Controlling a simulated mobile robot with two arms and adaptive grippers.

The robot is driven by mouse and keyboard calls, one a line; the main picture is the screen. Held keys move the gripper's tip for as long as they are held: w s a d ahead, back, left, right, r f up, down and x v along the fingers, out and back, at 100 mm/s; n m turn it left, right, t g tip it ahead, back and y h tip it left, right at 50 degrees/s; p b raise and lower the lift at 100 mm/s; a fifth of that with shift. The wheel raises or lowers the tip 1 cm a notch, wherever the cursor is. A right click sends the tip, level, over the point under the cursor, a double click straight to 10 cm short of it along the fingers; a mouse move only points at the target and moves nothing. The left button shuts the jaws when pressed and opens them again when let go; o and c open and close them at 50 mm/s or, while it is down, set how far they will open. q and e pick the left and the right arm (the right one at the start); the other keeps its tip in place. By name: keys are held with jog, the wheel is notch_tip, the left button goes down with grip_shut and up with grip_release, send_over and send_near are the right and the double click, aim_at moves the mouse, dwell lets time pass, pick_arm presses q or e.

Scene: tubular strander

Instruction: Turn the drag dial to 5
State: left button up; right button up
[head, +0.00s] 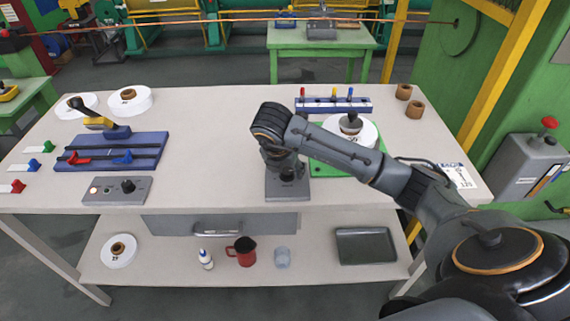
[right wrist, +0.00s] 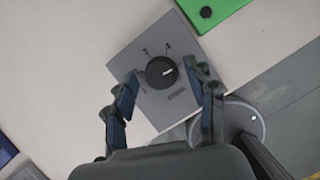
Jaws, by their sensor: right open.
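The drag dial (right wrist: 160,73) is a round black knob on a grey box (right wrist: 182,108). In the right wrist view its white pointer line points right and slightly up. Small marks stand around its left and upper side, too small to read surely. In the head view the box (head: 288,192) stands at the table's front edge, and my arm partly hides the knob. My right gripper (right wrist: 165,84) is open above the box, its fingers on either side of the dial. A gap shows between each finger and the knob. My left gripper is in neither view.
A green mat (head: 322,170) with a white spool (head: 366,133) lies right of the box. Another grey box with a knob (head: 128,186) and a blue fixture (head: 110,152) stand at left. The tabletop (head: 215,140) between is clear.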

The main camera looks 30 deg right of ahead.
jog(key=v, duration=1.1)
jog(key=shift+a+r, duration=0.2)
jog(key=shift+r, duration=0.15)
